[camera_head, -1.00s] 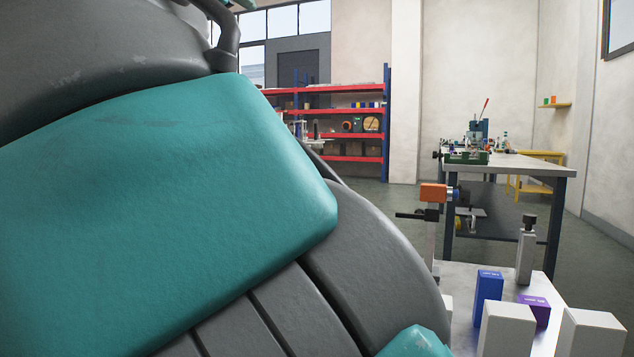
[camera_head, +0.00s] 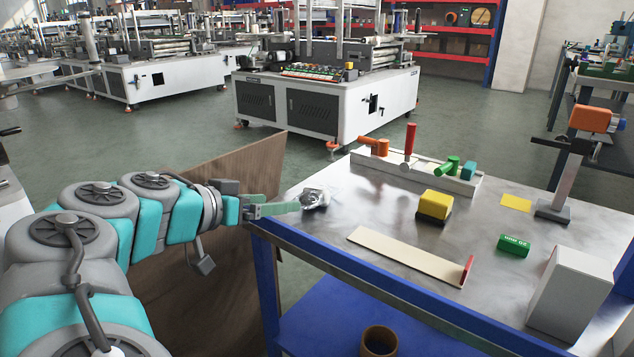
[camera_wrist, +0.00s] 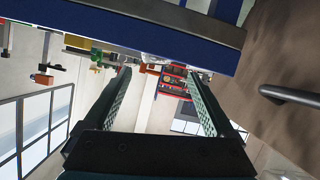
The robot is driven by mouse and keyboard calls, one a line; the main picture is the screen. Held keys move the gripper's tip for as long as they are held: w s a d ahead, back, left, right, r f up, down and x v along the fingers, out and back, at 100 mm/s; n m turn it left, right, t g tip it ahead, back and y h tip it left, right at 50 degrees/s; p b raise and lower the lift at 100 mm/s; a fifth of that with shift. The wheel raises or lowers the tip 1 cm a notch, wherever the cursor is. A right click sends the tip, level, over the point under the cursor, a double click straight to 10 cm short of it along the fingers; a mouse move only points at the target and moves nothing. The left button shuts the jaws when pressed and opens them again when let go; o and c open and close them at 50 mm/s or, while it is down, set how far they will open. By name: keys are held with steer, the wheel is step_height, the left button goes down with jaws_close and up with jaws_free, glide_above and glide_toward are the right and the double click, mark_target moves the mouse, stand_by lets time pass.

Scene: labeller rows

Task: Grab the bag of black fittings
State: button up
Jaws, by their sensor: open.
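A small clear bag with dark grey pieces inside (camera_head: 315,198) lies on the metal table top (camera_head: 385,226) by its near left corner. It looks like the bag of black fittings, but its contents are too small to make out. My gripper (camera_head: 296,207) reaches in from the left at the table's edge, its fingertips close to the bag. Whether they touch it I cannot tell. In the wrist view my gripper (camera_wrist: 163,72) has its two fingers wide apart, with nothing clearly between them. A pale bit between the fingertips may be the bag.
The blue table frame (camera_head: 265,285) runs just below my gripper. A brown board (camera_head: 225,215) stands behind my arm. On the table are a yellow block (camera_head: 435,205), a flat beige strip (camera_head: 405,256), a green box (camera_head: 514,245) and a white box (camera_head: 570,293).

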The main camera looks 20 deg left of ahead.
mark_target(302, 201)
steer(key=shift+p+x, duration=0.5)
steer(key=shift+x, duration=0.7)
steer(key=p+x, duration=0.3)
steer(key=x, duration=0.1)
steer(key=shift+w+d+f, duration=0.1)
steer(key=shift+d, duration=0.25)
steer(key=shift+w+d+f+p, duration=0.1)
steer(key=shift+w+f+p, duration=0.2)
steer(key=shift+w+f, duration=0.05)
steer(key=c, duration=1.2)
steer(key=shift+c, duration=0.2)
steer(key=shift+r, duration=0.15)
